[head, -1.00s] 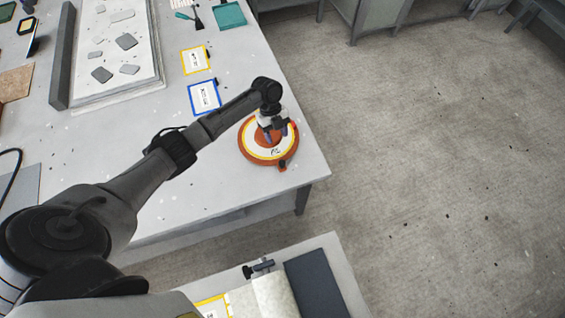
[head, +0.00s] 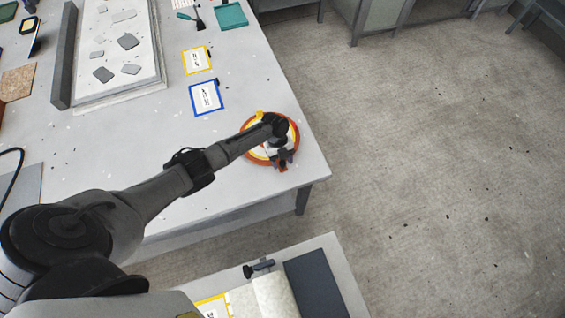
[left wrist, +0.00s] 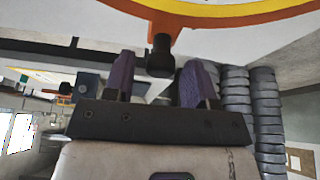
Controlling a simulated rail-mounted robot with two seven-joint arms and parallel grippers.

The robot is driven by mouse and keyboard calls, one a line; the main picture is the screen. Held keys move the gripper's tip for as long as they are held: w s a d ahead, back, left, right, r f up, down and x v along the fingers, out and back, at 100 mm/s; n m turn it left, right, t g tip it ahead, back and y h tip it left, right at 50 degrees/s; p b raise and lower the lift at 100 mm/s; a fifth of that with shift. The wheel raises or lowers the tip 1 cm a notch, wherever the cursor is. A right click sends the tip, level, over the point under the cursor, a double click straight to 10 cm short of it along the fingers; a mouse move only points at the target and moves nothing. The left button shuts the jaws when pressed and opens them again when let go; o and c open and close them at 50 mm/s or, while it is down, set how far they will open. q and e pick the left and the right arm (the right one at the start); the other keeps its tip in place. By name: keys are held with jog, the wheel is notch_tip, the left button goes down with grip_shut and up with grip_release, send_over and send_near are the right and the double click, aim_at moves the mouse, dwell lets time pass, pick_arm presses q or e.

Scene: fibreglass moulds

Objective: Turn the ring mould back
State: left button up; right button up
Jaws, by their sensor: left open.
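The ring mould (head: 297,135) is a round orange ring with a yellow band and a pale face, lying flat near the right corner of the grey table. My left arm hides much of its middle in the head view. My left gripper (head: 284,157) is over its near edge, by a small dark knob (head: 283,168). In the left wrist view the orange rim (left wrist: 225,18) crosses the top, and the dark knob (left wrist: 160,57) hangs from a tab on it. The open purple fingers of my left gripper (left wrist: 158,80) stand on either side of the knob, with gaps. My right gripper is out of view.
Blue-framed (head: 205,98) and yellow-framed (head: 197,61) cards lie left of the mould. A large pale tray (head: 118,95) holds several grey pieces. A lower bench (head: 335,262) with a dark pad stands in front. The table's right edge is close to the mould; floor lies beyond.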

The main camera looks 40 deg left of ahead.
pick_arm(q)
jog(key=shift+s+d+f, duration=0.1)
jog(key=shift+d+f, duration=0.15)
jog(key=shift+f, duration=0.4)
jog(key=shift+c, duration=0.4)
grip_shut()
